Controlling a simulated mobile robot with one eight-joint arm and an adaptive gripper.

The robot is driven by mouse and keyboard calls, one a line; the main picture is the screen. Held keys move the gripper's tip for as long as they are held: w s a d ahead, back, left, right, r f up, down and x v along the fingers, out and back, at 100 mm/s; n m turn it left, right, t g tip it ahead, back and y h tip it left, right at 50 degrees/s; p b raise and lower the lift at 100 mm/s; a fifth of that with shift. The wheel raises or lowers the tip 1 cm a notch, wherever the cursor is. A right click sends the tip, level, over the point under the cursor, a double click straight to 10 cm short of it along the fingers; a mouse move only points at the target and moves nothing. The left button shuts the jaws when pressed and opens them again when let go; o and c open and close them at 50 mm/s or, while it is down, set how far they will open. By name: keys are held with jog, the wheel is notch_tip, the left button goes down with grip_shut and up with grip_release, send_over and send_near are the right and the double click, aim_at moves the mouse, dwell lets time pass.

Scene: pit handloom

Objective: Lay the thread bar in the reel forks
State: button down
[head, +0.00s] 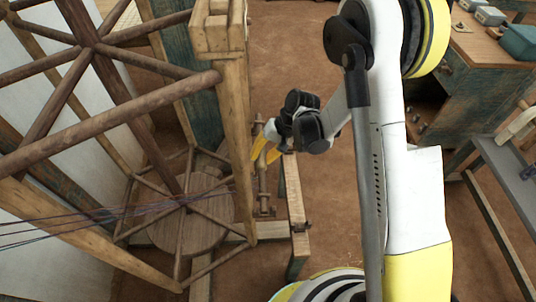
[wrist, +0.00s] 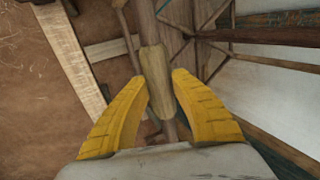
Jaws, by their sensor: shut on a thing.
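My gripper (head: 263,148) has yellow fingers and reaches down left of the picture's middle in the head view. In the wrist view my gripper (wrist: 160,82) is shut on the thread bar (wrist: 152,60), a brown wooden rod with a thicker, paler sleeve between the fingertips. In the head view the thread bar (head: 263,188) runs below the fingers, beside a pale wooden rail; my fingers hide part of it. The large spoked wooden reel (head: 88,38) stands at the left. I cannot clearly make out the reel forks.
A wooden post (head: 237,140) stands between the reel and my gripper. The pale rail (head: 294,190) lies just right of the bar. Dark threads (head: 110,214) cross the lower left. A workbench (head: 470,60) is at upper right. Open earth floor lies behind my arm.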

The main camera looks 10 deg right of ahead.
jog(key=shift+d+f+b, duration=0.1)
jog(key=shift+f+b, duration=1.9)
jog(key=shift+f, duration=0.5)
jog(key=c, duration=1.1)
grip_release()
jog(key=s+d+r+t+h, duration=0.1)
jog(key=s+d+r, duration=0.15)
jog(key=r, duration=0.55)
jog(key=s+d+r+t+h, duration=0.1)
jog(key=s+d+r, duration=0.1)
jog(key=d+r, duration=0.35)
jog(key=s+d+r+t, duration=0.1)
jog(key=s+d+r, duration=0.1)
jog(key=r, duration=0.7)
jog(key=s+d+r+t+h, duration=0.1)
jog(key=s+d+r+t, duration=0.1)
jog(key=s, duration=0.3)
jog(key=s+d+r+t+h, duration=0.2)
jog(key=s+d+r, duration=0.1)
jog(key=s, duration=0.3)
jog(key=shift+s+d+r, duration=0.15)
jog(key=shift+d+r, duration=0.1)
